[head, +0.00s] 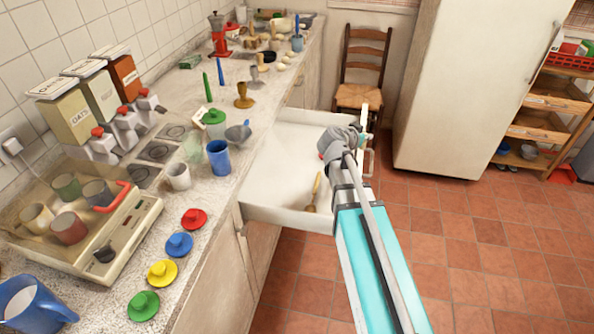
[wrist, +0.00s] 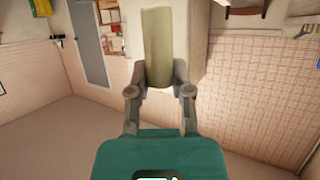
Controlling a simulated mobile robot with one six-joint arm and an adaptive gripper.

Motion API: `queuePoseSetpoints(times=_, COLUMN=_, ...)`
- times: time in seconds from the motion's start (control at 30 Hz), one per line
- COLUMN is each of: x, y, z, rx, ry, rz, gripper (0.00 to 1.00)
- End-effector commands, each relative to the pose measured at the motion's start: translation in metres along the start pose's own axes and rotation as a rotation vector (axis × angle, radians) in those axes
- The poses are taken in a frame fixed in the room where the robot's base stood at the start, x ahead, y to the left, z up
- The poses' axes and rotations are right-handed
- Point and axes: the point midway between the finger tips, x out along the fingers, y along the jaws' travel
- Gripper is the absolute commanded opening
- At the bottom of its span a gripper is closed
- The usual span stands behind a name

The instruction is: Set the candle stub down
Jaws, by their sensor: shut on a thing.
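The candle stub (wrist: 158,45), a plain olive-tan cylinder in the wrist view, stands between the two fingers of my gripper (wrist: 160,82). The fingers are shut on its near end, and its far end extends away from them. In the head view my gripper (head: 340,140) is over the right side of an open drawer, near the drawer front. My wrist and arm hide most of the grip there. I cannot clearly make out the stub in that view.
The open white drawer (head: 278,160) holds a wooden-handled utensil (head: 315,188) and has much bare floor. The counter (head: 222,205) left of it carries cups, coloured lids, a green candle (head: 207,86) and a brass candlestick (head: 243,95). A chair (head: 362,68) and white fridge (head: 450,90) stand beyond.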

Motion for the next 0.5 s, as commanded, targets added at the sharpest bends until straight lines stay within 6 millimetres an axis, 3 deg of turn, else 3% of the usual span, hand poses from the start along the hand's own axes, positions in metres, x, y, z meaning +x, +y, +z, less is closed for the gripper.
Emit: queuePoseSetpoints(times=0.5, x=0.0016, y=-0.0055, z=0.0037, rx=0.0, ry=0.0, rz=0.0, gripper=0.02)
